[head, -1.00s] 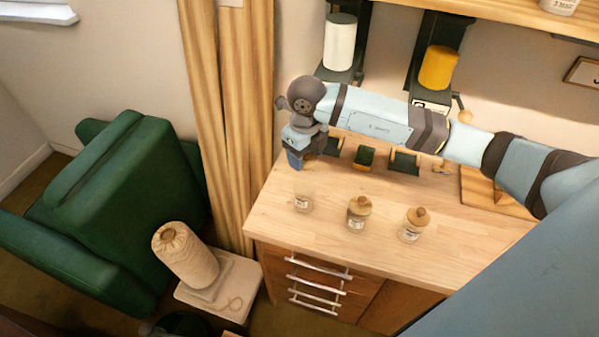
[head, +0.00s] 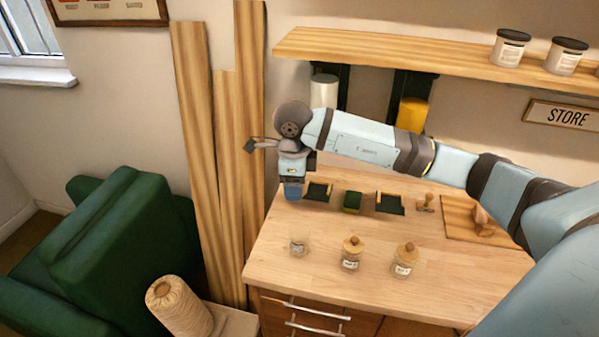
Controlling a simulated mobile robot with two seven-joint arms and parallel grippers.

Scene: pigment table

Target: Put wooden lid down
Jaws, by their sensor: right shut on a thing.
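My right gripper (head: 292,192) points down over the far left of the wooden worktop (head: 350,288), its blue fingertips near the back edge. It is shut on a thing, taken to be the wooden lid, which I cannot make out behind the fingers. An open glass jar (head: 299,242) without a lid stands nearer the front, below the gripper in the picture. Two more jars, a middle one (head: 350,262) and a right one (head: 403,267), wear wooden lids with round knobs. My left gripper is not in view.
Small dark holders (head: 318,192) and a green block (head: 352,201) sit behind the jars, with a wooden stamp (head: 426,202) and a wooden board (head: 460,222) to the right. A shelf (head: 400,55) hangs above. Bare worktop lies around the jars.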

